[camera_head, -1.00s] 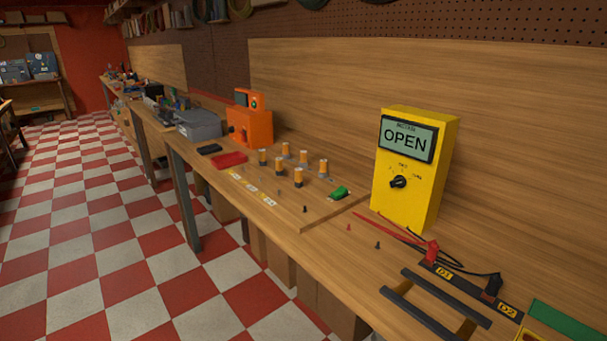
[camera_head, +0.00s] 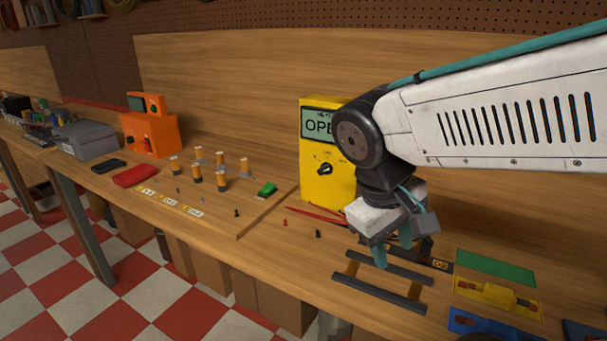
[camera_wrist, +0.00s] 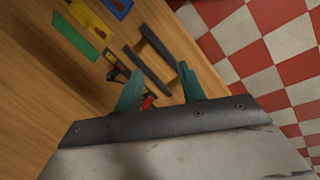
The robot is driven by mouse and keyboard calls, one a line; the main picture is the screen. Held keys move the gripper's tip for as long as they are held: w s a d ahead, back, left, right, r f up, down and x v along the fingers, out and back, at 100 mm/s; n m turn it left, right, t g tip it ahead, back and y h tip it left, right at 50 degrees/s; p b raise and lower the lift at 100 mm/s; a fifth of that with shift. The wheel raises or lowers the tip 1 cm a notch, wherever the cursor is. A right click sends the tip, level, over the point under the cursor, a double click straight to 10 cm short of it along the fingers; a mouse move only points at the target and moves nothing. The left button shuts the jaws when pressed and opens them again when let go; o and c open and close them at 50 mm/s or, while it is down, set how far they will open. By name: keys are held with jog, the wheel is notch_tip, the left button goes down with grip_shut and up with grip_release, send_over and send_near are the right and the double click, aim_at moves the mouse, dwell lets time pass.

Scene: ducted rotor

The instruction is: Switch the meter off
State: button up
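The yellow meter (camera_head: 316,184) stands upright on the workbench against the wooden back panel. Its display shows "OPE", the rest hidden behind my arm. Its black dial knob (camera_head: 324,169) is below the display, with marks around it. My gripper (camera_head: 393,245) is in front and to the right of the meter, pointing down above the bench, apart from the knob. In the wrist view my gripper's two green fingers (camera_wrist: 158,90) are spread with nothing between them. The meter is not seen in the wrist view.
A dark two-bar rack (camera_head: 365,287) lies under my gripper. Red and black probes rest behind it, partly hidden. A green mat (camera_head: 484,266) and yellow tray (camera_head: 498,294) lie to the right. Several orange-topped cylinders (camera_head: 221,178), a green piece (camera_head: 265,189) and an orange device (camera_head: 150,136) stand left.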

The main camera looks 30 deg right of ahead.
jog(key=w+d+n+h, duration=0.3)
jog(key=w+d+h, duration=0.3)
jog(key=w+h, duration=0.15)
jog(key=n+t+h, duration=0.4)
jog(key=n+t, duration=0.6)
send_near(322, 172)
jog(key=d, duration=0.1)
jog(key=x, duration=0.7)
jog(key=shift+w+d, duration=0.2)
jog(key=shift+w, duration=0.1)
grip_shut()
